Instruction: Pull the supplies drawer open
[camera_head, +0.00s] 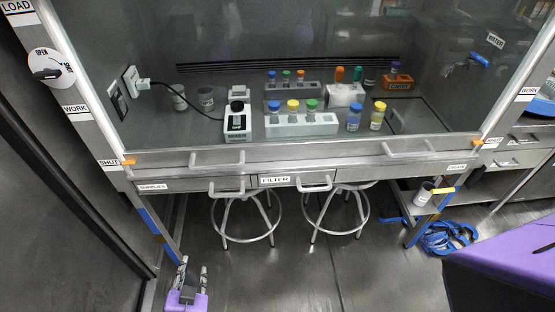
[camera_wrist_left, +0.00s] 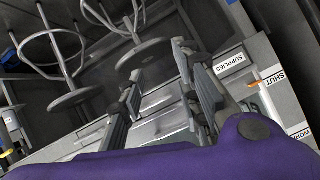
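The supplies drawer (camera_head: 180,186) is a grey front under the fume hood's sill, with its label at the left end. It looks shut. A pale bar handle (camera_head: 227,190) sits on the front, to the left of the filter label. My left gripper (camera_head: 194,267) is open and empty, low in front of the hood and below the drawer, with its fingers pointing up in the picture. In the left wrist view the open fingers (camera_wrist_left: 158,62) stand apart, with the supplies label (camera_wrist_left: 230,65) to their right. My right gripper is out of view.
Two round stools (camera_head: 245,238) stand under the hood. A hood leg (camera_head: 152,222) with blue tape is near my left gripper. A cup (camera_head: 424,194) sits on a low shelf at right, above a coiled blue hose (camera_head: 445,238). Floor between gripper and stools is clear.

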